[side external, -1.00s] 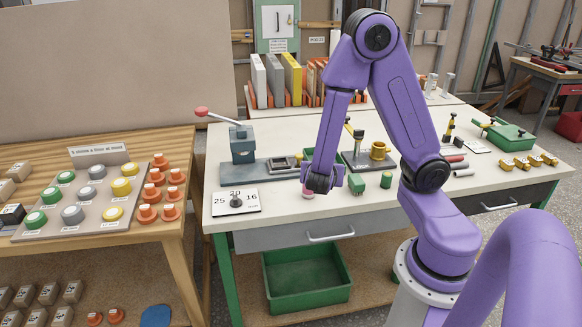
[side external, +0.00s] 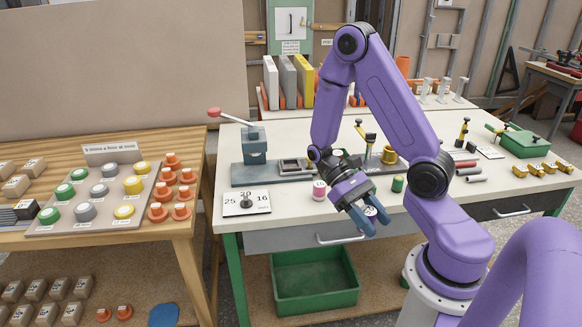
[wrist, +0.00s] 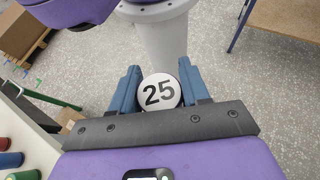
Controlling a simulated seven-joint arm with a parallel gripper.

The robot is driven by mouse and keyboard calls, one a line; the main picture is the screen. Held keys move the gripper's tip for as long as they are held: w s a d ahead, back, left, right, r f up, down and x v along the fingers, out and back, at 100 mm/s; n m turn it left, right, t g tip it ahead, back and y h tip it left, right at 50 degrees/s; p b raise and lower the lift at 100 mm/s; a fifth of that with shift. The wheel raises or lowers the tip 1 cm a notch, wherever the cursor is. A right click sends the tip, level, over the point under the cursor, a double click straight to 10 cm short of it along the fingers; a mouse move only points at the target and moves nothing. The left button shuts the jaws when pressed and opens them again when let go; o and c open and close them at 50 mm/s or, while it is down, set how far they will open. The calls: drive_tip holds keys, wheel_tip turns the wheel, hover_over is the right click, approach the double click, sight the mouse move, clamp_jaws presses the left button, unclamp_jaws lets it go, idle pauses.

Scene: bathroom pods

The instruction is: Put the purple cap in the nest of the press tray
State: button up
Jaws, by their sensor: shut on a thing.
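My gripper (side external: 369,222) is shut on a round cap marked 25 (wrist: 159,92), in front of the bench's front edge. Its white top faces the wrist camera; its side colour is hard to tell. A pink-purple cap (side external: 319,190) with a pale top stands upright on the bench, to the left of my gripper. The press tray (side external: 291,165) lies on the grey base right of the blue-grey press (side external: 254,150). The nest is too small to judge inside.
A number card with a small dark post (side external: 246,203) lies at the bench's front left. A green cap (side external: 397,184) stands right of my gripper. A brass ring on a post (side external: 389,154) stands behind. A green bin (side external: 313,282) is below the bench.

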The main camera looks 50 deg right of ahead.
drive_tip(key=w+a+r+m+t+y, duration=0.1)
drive_tip(key=w+m+t+y, duration=0.4)
drive_tip(key=w+m+t, duration=0.3)
drive_tip(key=w+a+r+m+t+y, duration=0.1)
drive_tip(key=w+r+m+t+y, duration=0.1)
drive_tip(key=w+m+t+y, duration=0.55)
drive_tip(key=w+d+r+m+t+h, duration=0.2)
drive_tip(key=w+d+m+t+h, duration=0.2)
drive_tip(key=w+d+m+h, duration=0.25)
drive_tip(key=w+d+r+m+t+h, duration=0.1)
drive_tip(key=w+d+m+t+h, duration=0.4)
drive_tip(key=d+m, duration=0.4)
drive_tip(key=shift+g+h, duration=0.45)
drive_tip(key=shift+h, duration=0.05)
drive_tip(key=w+d+f, duration=0.2)
drive_tip(key=w+f, duration=0.1)
drive_tip(key=w+d+f, duration=0.2)
drive_tip(key=w+f, duration=0.1)
drive_tip(key=w, duration=0.1)
drive_tip(key=w+d+f, duration=0.2)
drive_tip(key=w+f, duration=0.1)
drive_tip(key=w, duration=0.1)
drive_tip(key=shift+w+d, duration=0.25)
drive_tip(key=shift+d, duration=0.15)
drive_tip(key=shift+w+f, duration=0.2)
drive_tip(key=shift+d+f, duration=0.1)
drive_tip(key=shift+f, duration=1.45)
drive_tip(key=shift+f, duration=0.1)
